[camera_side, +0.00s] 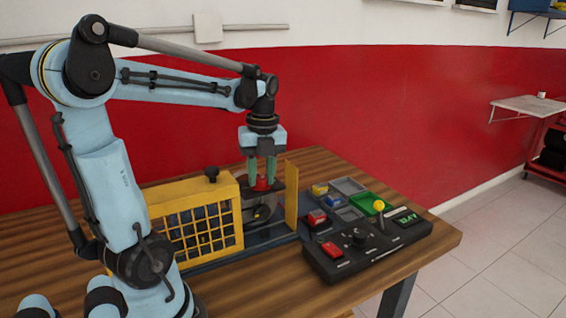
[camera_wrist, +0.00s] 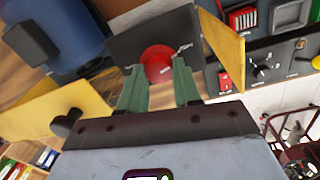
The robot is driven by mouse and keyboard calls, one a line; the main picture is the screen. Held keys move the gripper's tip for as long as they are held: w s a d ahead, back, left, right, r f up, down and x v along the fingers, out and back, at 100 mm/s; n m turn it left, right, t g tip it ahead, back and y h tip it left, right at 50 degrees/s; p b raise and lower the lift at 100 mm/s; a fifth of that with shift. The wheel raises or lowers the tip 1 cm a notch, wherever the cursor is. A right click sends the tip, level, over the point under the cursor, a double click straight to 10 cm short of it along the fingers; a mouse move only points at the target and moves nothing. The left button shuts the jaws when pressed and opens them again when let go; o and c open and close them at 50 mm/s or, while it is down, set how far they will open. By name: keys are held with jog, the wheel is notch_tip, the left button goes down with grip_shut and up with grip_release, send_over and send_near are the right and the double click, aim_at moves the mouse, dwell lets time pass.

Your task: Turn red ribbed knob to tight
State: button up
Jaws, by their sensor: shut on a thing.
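The red knob (camera_side: 262,184) stands on the engine trainer, between the yellow mesh guard and a yellow end plate. In the wrist view the red knob (camera_wrist: 157,62) shows as a round red top in front of a dark plate. My gripper (camera_side: 261,172) points straight down over it, its green fingers shut on the knob. In the wrist view the fingertips of my gripper (camera_wrist: 160,68) sit on either side of the knob. The fingers partly hide its sides, and its ribs are too small to make out.
A yellow mesh guard (camera_side: 193,218) with a black knob on top stands left of the fingers. A yellow end plate (camera_side: 291,195) stands close on the right. A black control panel (camera_side: 365,246) and a tray of small parts (camera_side: 347,187) lie further right on the wooden table.

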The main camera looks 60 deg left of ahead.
aim_at(265, 179)
jog(key=o, duration=1.1)
jog(key=shift+c, duration=0.2)
jog(key=shift+r, duration=0.1)
notch_tip(265, 179, up, 12)
jog(key=shift+w, duration=0.35)
jog(key=shift+d, duration=0.15)
jog(key=w+d+f+n+t, duration=0.1)
jog(key=d+f+n+t, duration=0.6)
jog(key=d+f+n, duration=0.7)
jog(key=d+n, duration=0.2)
jog(key=n, duration=0.4)
jog(key=shift+d+f+t, duration=0.15)
jog(key=shift+d+t, duration=0.15)
jog(key=shift+t, duration=0.1)
